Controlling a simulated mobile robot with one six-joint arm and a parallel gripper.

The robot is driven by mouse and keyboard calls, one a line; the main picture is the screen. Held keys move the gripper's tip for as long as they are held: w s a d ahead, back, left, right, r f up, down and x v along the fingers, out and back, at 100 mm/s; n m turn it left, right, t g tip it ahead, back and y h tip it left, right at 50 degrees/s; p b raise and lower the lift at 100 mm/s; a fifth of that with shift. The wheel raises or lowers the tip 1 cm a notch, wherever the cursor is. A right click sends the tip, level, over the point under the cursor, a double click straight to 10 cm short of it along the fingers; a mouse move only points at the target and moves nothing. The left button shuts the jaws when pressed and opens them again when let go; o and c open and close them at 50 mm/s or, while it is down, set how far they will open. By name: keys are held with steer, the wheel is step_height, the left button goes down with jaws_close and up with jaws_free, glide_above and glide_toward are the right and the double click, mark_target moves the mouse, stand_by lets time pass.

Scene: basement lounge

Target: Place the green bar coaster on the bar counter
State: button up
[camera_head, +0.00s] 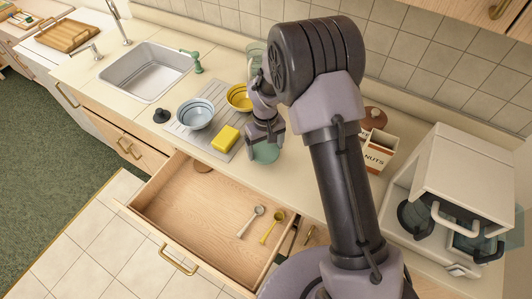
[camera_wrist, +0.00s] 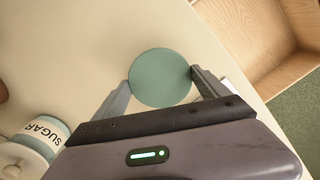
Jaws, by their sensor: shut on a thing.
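The green bar coaster (camera_wrist: 160,77) is a flat round disc, seen in the wrist view between the two fingers of my gripper (camera_wrist: 161,84). The fingers touch its left and right edges, so my gripper is shut on it. In the head view the coaster (camera_head: 265,153) shows below my gripper (camera_head: 265,138), partly hidden by it. Both are over the pale bar counter (camera_head: 290,180), near its front edge and behind the open drawer. I cannot tell whether the coaster touches the counter or is just above it.
The open drawer (camera_head: 190,225) holds spoons. A yellow sponge (camera_head: 225,138), a blue bowl (camera_head: 195,114) and a yellow bowl (camera_head: 239,97) stand left of my gripper. A sugar jar (camera_wrist: 38,140) shows in the wrist view.

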mark_target(266, 151)
step_height(266, 151, down, 4)
steer(key=shift+w+r+b, duration=0.15)
steer(key=shift+r+b, duration=0.1)
steer(key=shift+b, duration=0.1)
